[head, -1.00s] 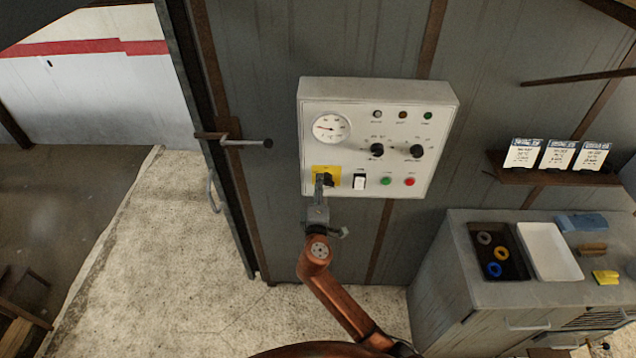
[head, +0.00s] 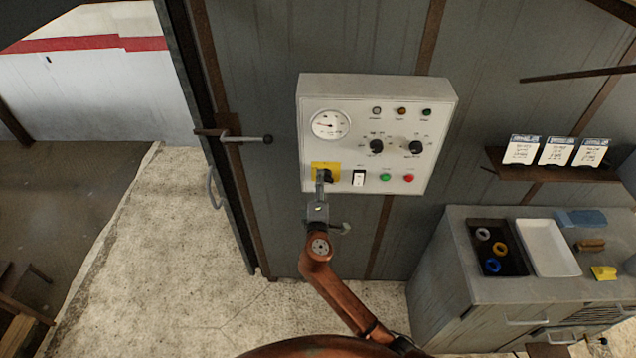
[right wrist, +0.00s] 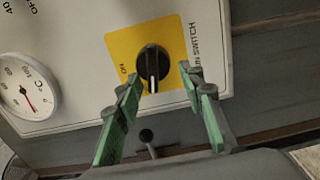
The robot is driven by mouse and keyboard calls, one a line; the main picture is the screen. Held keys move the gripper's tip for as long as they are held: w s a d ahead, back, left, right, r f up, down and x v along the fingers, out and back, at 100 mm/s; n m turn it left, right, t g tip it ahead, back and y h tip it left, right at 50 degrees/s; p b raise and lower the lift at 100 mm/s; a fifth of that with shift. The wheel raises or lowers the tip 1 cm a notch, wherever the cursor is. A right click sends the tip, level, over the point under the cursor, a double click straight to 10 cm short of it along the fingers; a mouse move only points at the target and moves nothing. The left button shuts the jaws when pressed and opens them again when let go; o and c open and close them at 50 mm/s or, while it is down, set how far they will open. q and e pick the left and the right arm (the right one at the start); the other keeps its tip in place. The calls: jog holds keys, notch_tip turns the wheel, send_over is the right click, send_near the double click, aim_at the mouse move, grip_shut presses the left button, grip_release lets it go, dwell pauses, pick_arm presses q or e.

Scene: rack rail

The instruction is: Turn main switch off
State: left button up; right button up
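The main switch is a black rotary knob (right wrist: 152,68) on a yellow plate (right wrist: 120,48), at the lower left of the white control panel (head: 440,120). In the right wrist view its white pointer line points down, towards my gripper. The word ON is left of the knob, and "SWITCH" runs along the right. My right gripper (right wrist: 160,76) is open, with one green-padded finger on each side of the knob. I cannot tell whether either finger touches it. In the head view, my right gripper (head: 321,180) partly covers the yellow plate. My left gripper is not in view.
A white rocker switch (head: 359,178), green button (head: 385,177) and red button (head: 409,178) sit right of the main switch. A dial gauge (head: 330,124) is above it. A door handle (head: 245,139) sticks out at left. A cabinet (head: 455,260) stands at right.

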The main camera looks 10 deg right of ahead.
jog(key=shift+o, duration=0.5)
jog(key=shift+w+a+r, duration=0.1)
jog(key=shift+a, duration=0.05)
jog(key=v, duration=1.2)
